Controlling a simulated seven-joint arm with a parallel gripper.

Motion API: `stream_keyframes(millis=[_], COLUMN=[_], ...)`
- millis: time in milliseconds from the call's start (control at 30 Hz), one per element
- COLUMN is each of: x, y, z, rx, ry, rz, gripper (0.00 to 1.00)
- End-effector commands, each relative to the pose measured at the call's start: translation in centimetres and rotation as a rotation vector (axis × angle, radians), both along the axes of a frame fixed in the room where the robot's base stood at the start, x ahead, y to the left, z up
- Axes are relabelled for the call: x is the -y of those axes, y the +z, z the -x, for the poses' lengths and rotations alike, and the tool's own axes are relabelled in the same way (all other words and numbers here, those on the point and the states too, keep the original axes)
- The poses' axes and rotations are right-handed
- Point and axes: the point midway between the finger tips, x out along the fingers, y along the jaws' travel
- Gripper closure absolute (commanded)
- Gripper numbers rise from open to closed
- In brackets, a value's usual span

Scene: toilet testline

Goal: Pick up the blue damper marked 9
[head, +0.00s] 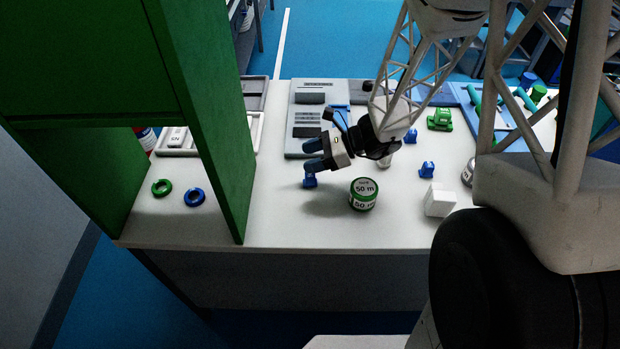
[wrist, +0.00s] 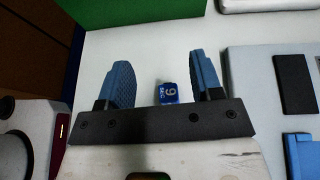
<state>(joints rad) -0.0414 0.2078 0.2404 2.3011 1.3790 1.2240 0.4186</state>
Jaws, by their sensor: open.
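The small blue damper (wrist: 169,92) with a white 9 on its face shows in the wrist view between the two blue fingers of my gripper (wrist: 162,66), closer to the right finger. Gaps show on both sides of it. In the head view a small blue piece (head: 310,182), likely the same damper, stands on the table just below my gripper (head: 311,155). My gripper is open and holds nothing. Whether the fingertips are level with the damper cannot be told.
A green-and-white 50 m roll (head: 364,194) stands right of my gripper, with a white block (head: 439,200) further right. Other blue pieces (head: 427,169) stand behind them. A green cabinet (head: 205,110), a green ring (head: 161,187) and a blue ring (head: 194,197) are left. A grey panel (head: 307,118) lies behind.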

Motion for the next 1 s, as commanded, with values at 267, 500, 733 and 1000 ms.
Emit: stream_keyframes(millis=[267, 500, 733, 1000], x=[0.0, 0.0, 0.0, 0.0], y=[-2.1, -3.4, -3.5, -3.7], z=[0.0, 0.0, 0.0, 0.0], rx=[-0.003, -0.001, 0.000, 0.000], ry=[-0.001, 0.000, 0.000, 0.000], rz=[0.000, 0.000, 0.000, 0.000], gripper=[0.40, 0.40, 0.40, 0.40])
